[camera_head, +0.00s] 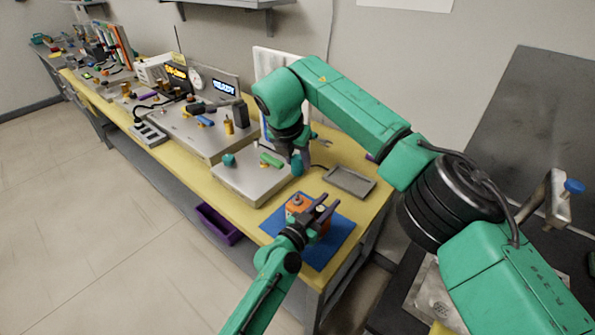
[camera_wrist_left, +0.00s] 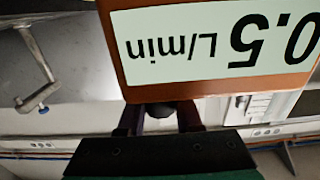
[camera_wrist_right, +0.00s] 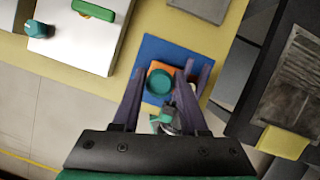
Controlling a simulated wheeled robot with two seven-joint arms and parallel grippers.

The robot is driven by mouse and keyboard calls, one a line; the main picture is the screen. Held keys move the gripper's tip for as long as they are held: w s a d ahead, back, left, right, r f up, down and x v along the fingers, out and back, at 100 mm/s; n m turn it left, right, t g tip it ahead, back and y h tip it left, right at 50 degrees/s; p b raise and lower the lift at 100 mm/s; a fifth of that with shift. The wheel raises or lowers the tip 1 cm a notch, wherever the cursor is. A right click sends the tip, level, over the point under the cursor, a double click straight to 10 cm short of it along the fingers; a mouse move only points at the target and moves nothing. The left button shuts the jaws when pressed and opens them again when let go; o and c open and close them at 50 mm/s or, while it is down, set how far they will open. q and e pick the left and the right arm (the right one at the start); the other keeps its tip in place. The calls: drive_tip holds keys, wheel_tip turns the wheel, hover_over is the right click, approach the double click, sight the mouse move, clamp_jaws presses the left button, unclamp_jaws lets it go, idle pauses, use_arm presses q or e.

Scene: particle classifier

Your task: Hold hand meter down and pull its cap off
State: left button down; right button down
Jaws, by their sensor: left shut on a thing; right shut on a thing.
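The orange hand meter (camera_head: 293,207) stands on a blue mat (camera_head: 338,241) near the table's end. In the left wrist view its white "0.5 L/min" label (camera_wrist_left: 217,47) faces the camera. My left gripper (camera_head: 324,207) is shut on the meter from the front; its contact points are partly hidden. A bare metal knob shows on the meter's top. My right gripper (camera_head: 298,157) is shut on the teal cap (camera_head: 297,169) and holds it above the meter, apart from it. In the right wrist view the round cap (camera_wrist_right: 160,83) sits between the fingers, over the meter.
A grey tray (camera_head: 350,181) lies behind the mat. A light plate (camera_head: 245,186) with a teal knob and a green block stands to the left. More instruments line the table further left. A purple bin (camera_head: 218,223) hangs below the front edge.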

use_arm(q)
drive_tip(key=shift+f, duration=0.1)
use_arm(e)
drive_tip(key=shift+r, duration=2.3)
use_arm(q)
drive_tip(key=shift+s, duration=0.1)
use_arm(e)
drive_tip(key=shift+r, duration=1.5)
use_arm(q)
drive_tip(key=c, duration=0.5)
unclamp_jaws()
